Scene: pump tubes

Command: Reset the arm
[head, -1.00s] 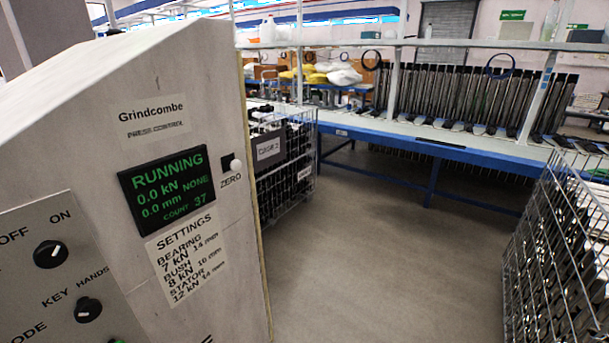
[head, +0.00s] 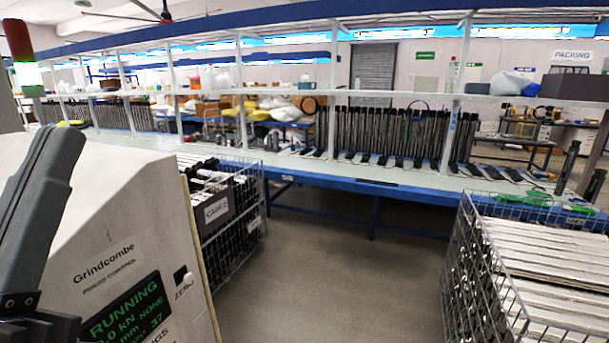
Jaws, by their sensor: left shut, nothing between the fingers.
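My left gripper (head: 58,150) stands at the left edge of the head view, with its dark grey fingers pointing up. It is shut and holds nothing. It is in front of the pale press control cabinet (head: 120,205), and I cannot tell how far apart they are. The cabinet's display (head: 125,312) reads RUNNING in green, and its lower part is cut off by the frame. My right gripper is not in view.
A wire cage (head: 235,225) of dark parts stands beside the cabinet. Another wire cage (head: 462,245) with stacked long parts fills the lower right. Between them is clear grey floor (head: 325,265). A long blue-edged bench (head: 400,190) with rows of dark tubes (head: 385,135) runs behind.

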